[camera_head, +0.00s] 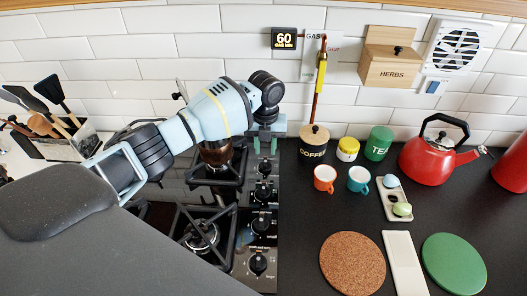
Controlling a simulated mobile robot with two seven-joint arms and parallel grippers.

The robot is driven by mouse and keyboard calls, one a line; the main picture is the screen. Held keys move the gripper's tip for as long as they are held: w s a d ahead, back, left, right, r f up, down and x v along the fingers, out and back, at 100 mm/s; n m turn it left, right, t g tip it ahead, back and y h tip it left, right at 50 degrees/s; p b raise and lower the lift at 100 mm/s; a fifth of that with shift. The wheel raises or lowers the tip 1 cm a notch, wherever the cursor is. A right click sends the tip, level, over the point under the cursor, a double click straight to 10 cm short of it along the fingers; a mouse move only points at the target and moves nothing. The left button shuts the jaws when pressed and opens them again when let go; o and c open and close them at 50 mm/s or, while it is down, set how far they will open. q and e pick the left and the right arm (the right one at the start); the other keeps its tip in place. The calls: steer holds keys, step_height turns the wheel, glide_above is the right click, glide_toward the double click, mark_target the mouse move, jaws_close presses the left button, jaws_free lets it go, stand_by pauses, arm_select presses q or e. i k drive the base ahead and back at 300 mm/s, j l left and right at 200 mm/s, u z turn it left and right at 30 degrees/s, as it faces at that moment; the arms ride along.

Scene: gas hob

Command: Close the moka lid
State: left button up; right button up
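A dark brown pot (213,153), which looks like the moka pot, stands on the back burner of the gas hob. My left arm crosses in front of it and hides its upper part, so I cannot tell how its lid stands. A small thin upright piece (181,88) shows above my arm, and I cannot tell what it belongs to. My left gripper (265,146) points down just right of the pot, above the hob's right edge. Its two fingers are apart, with nothing seen between them. My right gripper is out of view.
Hob knobs (260,225) run along the hob's right side. The front burner (202,236) is empty. The coffee canister (314,142) stands close right of my gripper, with cups, a green tea canister (379,143) and a red kettle (436,155) farther right. A utensil holder (75,140) stands left.

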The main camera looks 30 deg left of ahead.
mark_target(182, 93)
steer(key=k, duration=1.5)
